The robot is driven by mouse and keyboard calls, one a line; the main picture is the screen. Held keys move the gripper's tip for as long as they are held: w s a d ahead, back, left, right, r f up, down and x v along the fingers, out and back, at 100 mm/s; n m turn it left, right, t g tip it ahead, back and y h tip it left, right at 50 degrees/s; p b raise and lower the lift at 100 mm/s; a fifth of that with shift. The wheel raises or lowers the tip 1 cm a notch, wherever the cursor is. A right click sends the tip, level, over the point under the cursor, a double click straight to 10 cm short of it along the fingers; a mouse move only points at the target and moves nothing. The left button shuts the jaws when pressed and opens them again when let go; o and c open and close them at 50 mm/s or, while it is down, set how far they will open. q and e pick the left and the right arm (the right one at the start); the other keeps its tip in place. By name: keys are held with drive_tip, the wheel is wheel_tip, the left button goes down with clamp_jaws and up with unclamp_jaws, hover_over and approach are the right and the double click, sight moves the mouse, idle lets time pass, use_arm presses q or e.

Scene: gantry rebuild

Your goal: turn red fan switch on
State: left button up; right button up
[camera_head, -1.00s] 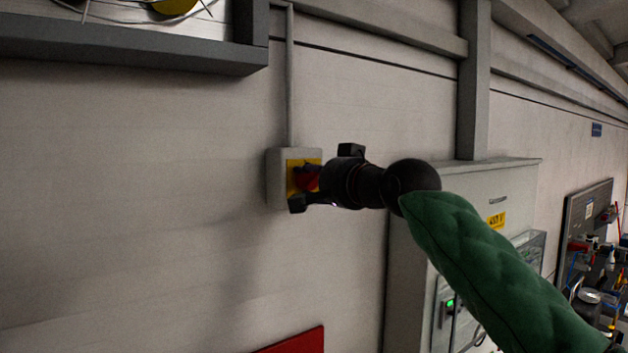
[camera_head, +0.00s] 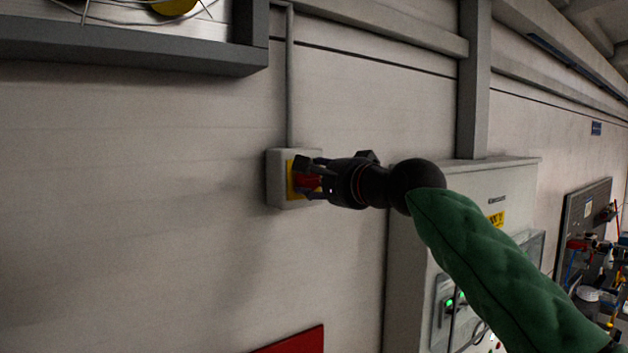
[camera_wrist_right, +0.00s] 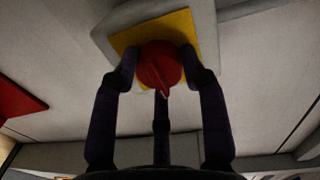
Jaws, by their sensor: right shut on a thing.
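The red fan switch (camera_head: 308,181) is a red rotary knob on a yellow plate (camera_head: 290,180), set on a grey box (camera_head: 275,180) fixed to the wall. It also shows in the right wrist view as a round red knob (camera_wrist_right: 158,66) with a raised ridge. My right gripper (camera_head: 312,178) is at the box, its dark fingers around the knob. In the right wrist view its fingers (camera_wrist_right: 160,75) are shut on the knob from several sides. The fingers hide part of the knob in the head view. My left gripper is not in view.
A conduit (camera_head: 290,80) runs up from the switch box. A grey electrical cabinet (camera_head: 510,185) stands behind my right arm. A framed ledge (camera_head: 130,55) juts out at upper left, and a red panel (camera_head: 295,342) is low on the wall. The wall left of the box is clear.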

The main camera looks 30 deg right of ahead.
drive_tip(key=shift+s+d+r, duration=0.15)
drive_tip(key=shift+r, duration=0.2)
drive_tip(key=o, duration=1.1)
drive_tip(key=shift+o, duration=0.2)
drive_tip(key=shift+w+f, duration=0.2)
drive_tip(key=shift+f, duration=0.05)
drive_tip(key=shift+s, duration=0.1)
drive_tip(key=shift+s, duration=0.2)
drive_tip(key=s+d, duration=0.1)
drive_tip(key=s, duration=1)
drive_tip(key=shift+s+r, duration=0.25)
drive_tip(key=shift+r, duration=0.15)
